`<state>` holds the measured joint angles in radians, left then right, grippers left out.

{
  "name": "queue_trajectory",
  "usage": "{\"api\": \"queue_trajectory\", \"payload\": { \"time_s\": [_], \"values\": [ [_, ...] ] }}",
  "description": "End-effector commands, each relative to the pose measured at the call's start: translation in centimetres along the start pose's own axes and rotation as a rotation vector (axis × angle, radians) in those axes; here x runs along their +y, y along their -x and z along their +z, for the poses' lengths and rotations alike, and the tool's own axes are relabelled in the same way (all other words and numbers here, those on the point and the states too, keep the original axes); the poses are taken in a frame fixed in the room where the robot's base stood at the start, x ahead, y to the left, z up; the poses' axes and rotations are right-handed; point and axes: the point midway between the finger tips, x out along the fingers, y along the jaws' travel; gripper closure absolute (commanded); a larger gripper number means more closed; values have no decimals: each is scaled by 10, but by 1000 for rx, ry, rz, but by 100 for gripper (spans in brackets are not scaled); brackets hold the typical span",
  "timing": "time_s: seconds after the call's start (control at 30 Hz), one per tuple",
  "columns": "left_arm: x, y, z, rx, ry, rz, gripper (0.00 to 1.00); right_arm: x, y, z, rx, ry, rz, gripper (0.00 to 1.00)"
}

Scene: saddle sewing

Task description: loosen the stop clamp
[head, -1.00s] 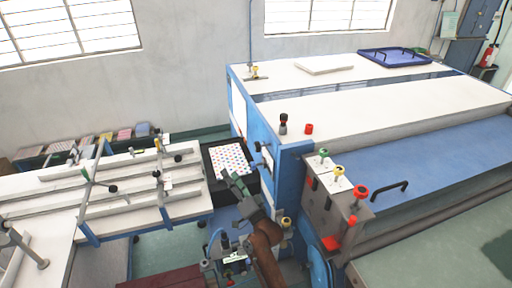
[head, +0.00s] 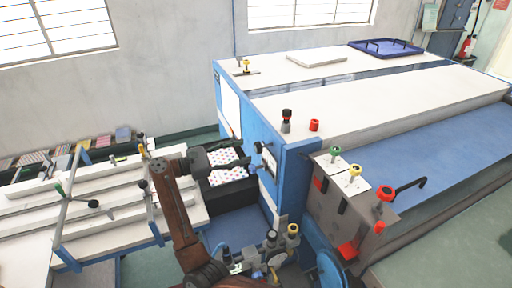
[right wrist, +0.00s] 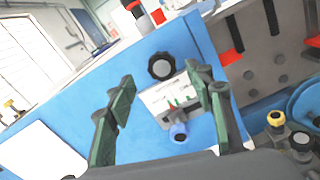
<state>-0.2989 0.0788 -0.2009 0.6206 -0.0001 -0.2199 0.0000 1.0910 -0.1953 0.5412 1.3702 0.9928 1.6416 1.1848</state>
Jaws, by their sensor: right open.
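A black lobed knob (right wrist: 161,66) is on the blue side panel of the machine; it also shows in the head view (head: 259,147). Below it, in the right wrist view, are a white scale plate (right wrist: 165,98) with red and green marks and a blue knob (right wrist: 179,132). I cannot tell for sure which of these is the stop clamp. My right gripper (head: 242,152) points at the panel, just left of the black knob. In the right wrist view its fingers (right wrist: 160,80) are spread, one to each side of the knob and plate, with nothing between them. My left gripper is out of view.
A dark tray with a dotted sheet (head: 226,174) lies just under my right gripper. Valves and gauges (head: 270,240) stand near my right arm. The white slatted table (head: 110,200) is at left. Red, yellow and green knobs (head: 355,172) sit on the machine's front corner.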

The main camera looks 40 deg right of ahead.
Motion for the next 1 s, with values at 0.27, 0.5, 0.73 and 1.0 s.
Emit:
{"api": "queue_trajectory", "payload": {
  "time_s": [0.27, 0.5, 0.73, 1.0],
  "values": [
    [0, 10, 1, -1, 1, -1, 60, -2, -39, 1, 4, -3, -10, 51],
    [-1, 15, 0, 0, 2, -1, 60, -1, -68, 1, 3, -3, -6, 51],
    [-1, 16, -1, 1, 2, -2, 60, -1, -74, 0, 3, -2, -2, 51],
    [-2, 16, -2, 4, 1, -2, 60, -1, -74, 0, 3, -2, -3, 59]
  ]
}}
